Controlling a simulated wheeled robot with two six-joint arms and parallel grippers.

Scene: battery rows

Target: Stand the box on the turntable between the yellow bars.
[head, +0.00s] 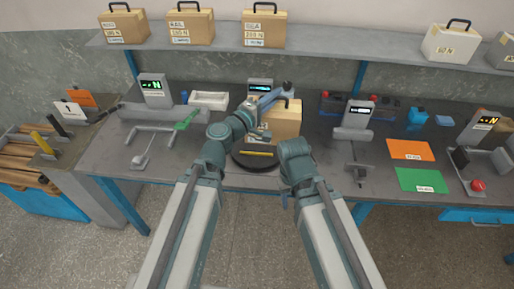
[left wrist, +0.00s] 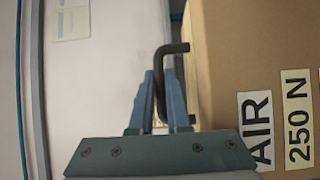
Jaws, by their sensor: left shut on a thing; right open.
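The tan cardboard box (head: 284,122) is upright at the bench's middle. In the left wrist view the box (left wrist: 252,55) shows labels reading AIR and 250 N. My left gripper (head: 285,90) is shut on its dark handle (left wrist: 165,85). The dark round turntable (head: 243,163) is in front of the box, lower left in the head view. One yellow bar (head: 257,153) shows on it; any other is hidden. I cannot tell whether the box touches the turntable. My right gripper (head: 284,199) is low, empty and mostly hidden by its own arm.
Similar boxes (head: 190,27) stand on the shelf (head: 330,43) above. Displays (head: 355,115), a white tray (head: 208,100), an orange sheet (head: 410,149) and a green sheet (head: 422,180) are on the bench. A display (head: 260,85) stands close behind the held box.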

